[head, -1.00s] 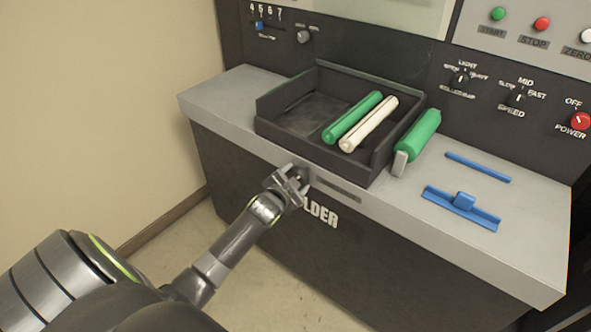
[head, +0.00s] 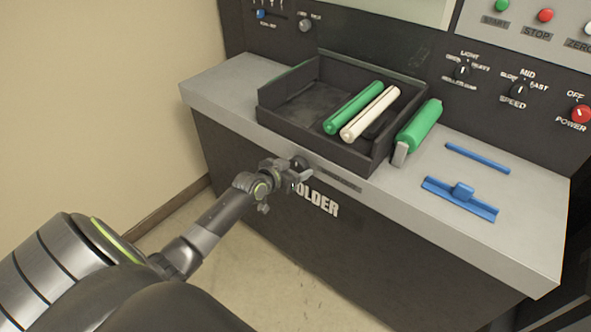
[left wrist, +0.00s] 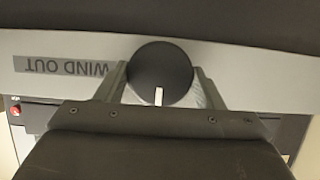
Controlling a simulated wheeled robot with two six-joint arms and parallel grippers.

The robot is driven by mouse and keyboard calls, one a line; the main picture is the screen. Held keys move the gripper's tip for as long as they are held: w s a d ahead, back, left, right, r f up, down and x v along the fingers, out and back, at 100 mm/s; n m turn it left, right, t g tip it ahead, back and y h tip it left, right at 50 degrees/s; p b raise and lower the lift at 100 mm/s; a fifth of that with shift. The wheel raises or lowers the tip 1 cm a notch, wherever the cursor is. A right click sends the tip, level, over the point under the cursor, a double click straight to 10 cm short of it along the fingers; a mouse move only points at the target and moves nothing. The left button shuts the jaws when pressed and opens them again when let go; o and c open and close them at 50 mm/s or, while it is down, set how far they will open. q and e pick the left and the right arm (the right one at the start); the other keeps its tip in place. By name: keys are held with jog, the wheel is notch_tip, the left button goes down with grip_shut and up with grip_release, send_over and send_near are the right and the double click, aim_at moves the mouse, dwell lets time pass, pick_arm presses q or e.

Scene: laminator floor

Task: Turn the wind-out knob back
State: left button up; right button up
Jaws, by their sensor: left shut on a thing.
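The wind-out knob (left wrist: 161,72) is a round black knob with a white pointer line. In the left wrist view it sits beside the WIND OUT label (left wrist: 62,67), and its pointer is toward the bottom of the picture. My left gripper (left wrist: 165,80) has a finger on each side of the knob and is shut on it. In the head view my left gripper (head: 300,170) is at the front edge of the machine's counter, and it mostly hides the knob. My right gripper is in neither view.
A black tray (head: 290,108) on the grey counter (head: 225,90) holds a green roll (head: 353,107) and a cream roll (head: 370,113). Another green roll (head: 420,125) lies right of it. Blue parts (head: 460,197) lie farther right. Floor left of the machine is clear.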

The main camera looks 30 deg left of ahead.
pick_arm(q)
jog(key=shift+f, duration=0.1)
dwell(0.3)
jog(key=o, duration=1)
jog(key=shift+c, duration=0.2)
jog(key=p+v, duration=0.1)
jog(key=v, duration=1.6)
jog(key=shift+s+r+p, duration=0.2)
jog(key=shift+p, duration=0.15)
jog(key=shift+f, duration=0.1)
